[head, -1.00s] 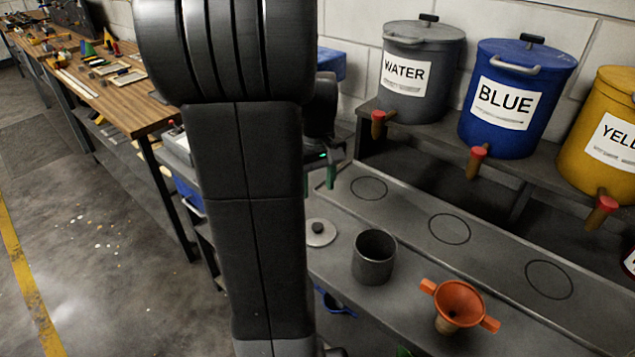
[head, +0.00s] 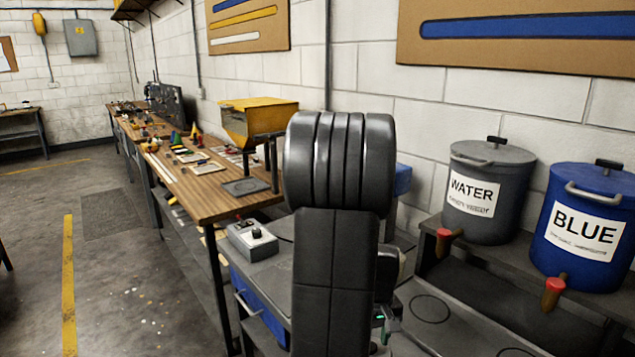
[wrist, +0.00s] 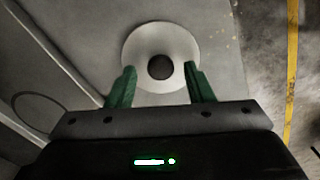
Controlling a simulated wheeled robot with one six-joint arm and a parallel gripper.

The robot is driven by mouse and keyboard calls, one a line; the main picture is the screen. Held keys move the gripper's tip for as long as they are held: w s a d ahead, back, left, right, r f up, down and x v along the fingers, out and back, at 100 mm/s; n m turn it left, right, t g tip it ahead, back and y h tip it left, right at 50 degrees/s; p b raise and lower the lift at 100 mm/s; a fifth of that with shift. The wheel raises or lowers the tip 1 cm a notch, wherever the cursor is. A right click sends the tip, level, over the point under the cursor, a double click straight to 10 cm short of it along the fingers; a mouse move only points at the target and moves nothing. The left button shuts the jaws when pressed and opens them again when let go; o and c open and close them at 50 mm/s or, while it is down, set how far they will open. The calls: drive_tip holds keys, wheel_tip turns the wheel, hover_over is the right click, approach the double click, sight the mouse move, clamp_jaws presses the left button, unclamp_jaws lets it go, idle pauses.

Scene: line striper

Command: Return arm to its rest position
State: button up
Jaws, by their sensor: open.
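My arm (head: 338,170) stands upright and folded in the middle of the head view. It hides most of my gripper, whose edge shows low beside it. In the wrist view my gripper (wrist: 160,88) has two green fingers spread apart with nothing held between them. A pale round lid with a dark knob (wrist: 160,67) lies on the grey bench top beyond the fingertips. I cannot tell how far above the lid the fingers are.
A grey WATER bucket (head: 487,195) and a BLUE bucket (head: 584,228) stand on a shelf at right. A wooden workbench (head: 205,195) with tools and a yellow hopper (head: 255,122) runs along the left. A control box (head: 252,241) sits close left of my arm. The floor at left is open.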

drive_tip(key=shift+s+r, duration=0.1)
drive_tip(key=shift+r, duration=1.2)
